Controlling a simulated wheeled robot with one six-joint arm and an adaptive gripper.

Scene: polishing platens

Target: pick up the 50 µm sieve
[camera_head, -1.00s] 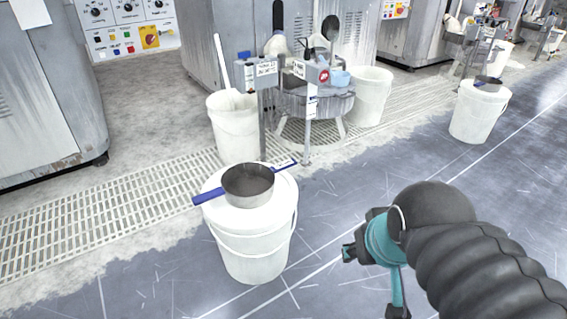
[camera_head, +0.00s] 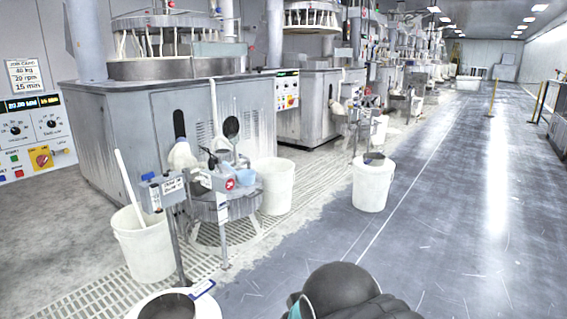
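A round metal sieve (camera_head: 168,308) with a dark inside sits on the white lid of a bucket (camera_head: 207,308) at the bottom edge, cut off by the frame. A blue-and-white strip, perhaps its handle or label, shows beside its rim. A second dark, shallow pan or sieve (camera_head: 373,157) rests on a white bucket (camera_head: 372,186) farther off, right of centre. I cannot read a mesh size on either. My arm's black sleeve and a sliver of teal show at the bottom, right of the near bucket. My gripper's fingers are outside the frame.
A grey polishing machine (camera_head: 205,130) stands left, with a round stand (camera_head: 222,208) before it. White buckets (camera_head: 143,250) (camera_head: 273,190) flank the stand; a grated drain (camera_head: 110,296) runs along the machines. The dark floor aisle (camera_head: 450,220) to the right is open.

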